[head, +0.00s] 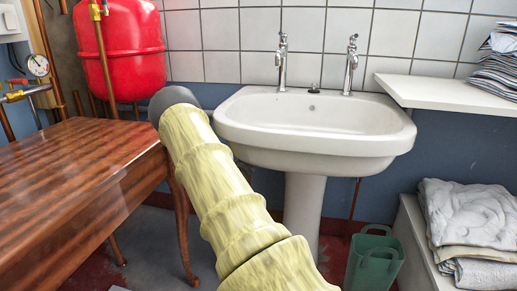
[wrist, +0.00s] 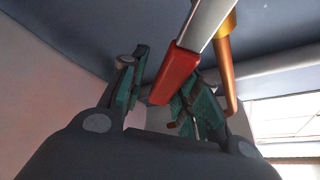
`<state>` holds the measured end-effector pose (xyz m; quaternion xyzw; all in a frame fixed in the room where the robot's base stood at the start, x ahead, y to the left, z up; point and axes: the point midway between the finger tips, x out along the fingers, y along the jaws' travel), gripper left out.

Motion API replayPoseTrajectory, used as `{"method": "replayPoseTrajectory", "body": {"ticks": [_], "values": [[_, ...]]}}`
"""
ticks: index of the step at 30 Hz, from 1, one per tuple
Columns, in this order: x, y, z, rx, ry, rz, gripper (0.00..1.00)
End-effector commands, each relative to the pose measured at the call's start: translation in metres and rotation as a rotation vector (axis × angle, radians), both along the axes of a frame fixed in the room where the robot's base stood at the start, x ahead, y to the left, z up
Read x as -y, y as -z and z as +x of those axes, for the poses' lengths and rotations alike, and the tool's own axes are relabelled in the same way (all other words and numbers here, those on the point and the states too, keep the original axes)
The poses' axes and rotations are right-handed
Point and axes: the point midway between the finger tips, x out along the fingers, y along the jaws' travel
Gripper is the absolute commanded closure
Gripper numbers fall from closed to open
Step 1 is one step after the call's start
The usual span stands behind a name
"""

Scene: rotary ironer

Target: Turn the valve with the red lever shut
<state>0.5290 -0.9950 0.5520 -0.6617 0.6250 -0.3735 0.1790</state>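In the wrist view a lever with a red grip (wrist: 177,72) and a flat silver shank comes down from the top, beside a copper pipe. My gripper (wrist: 160,95) is open, with one green-padded finger on each side of the red grip. The grip's end lies between the fingers, nearer the right finger and overlapping it in the picture. I cannot tell whether they touch. In the head view my arm in its pale yellow sleeve reaches toward the wall, and its gripper is hidden.
A wooden table (head: 75,175) stands left of my arm, with a red tank (head: 120,50), copper pipe (head: 103,60) and gauge (head: 38,65) behind. A white sink (head: 315,125) is right of my arm. A green bin (head: 372,262) and folded laundry (head: 470,215) are lower right.

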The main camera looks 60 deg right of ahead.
Motion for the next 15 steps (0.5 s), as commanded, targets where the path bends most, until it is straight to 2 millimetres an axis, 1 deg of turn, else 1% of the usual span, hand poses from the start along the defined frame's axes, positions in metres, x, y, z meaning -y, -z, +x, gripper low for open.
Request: {"method": "replayPoseTrajectory", "body": {"ticks": [4,11,15], "values": [[-0.002,0.0,0.005,0.0,-0.006,0.0,0.59],[-0.004,0.0,0.006,0.001,-0.007,0.0,0.59],[-0.015,0.003,0.007,0.001,-0.007,0.0,0.59]]}}
